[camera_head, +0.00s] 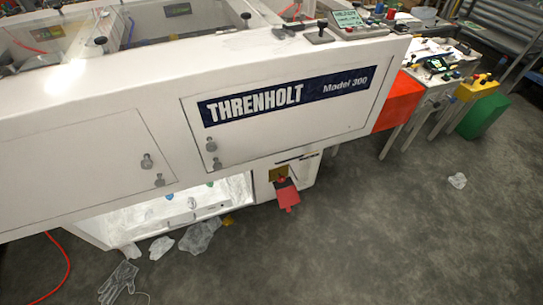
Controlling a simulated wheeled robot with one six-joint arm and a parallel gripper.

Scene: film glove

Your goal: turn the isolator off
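A small yellow plate with a red part (281,177) sits low on the right end of the white machine and looks like the isolator. A red tag or flap (287,196) hangs just below it. The red part is too small to tell which way it is turned. The white machine (150,95) carries a dark blue label reading "THRENHOLT Model 300" (290,97). My gripper is not in view.
Grey floor (390,240) is open in front and to the right. Crumpled clear film (200,236) and a glove-shaped piece (118,282) lie by the machine's base. A red hose (67,265) runs at left. An orange box (399,102) and carts stand at right.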

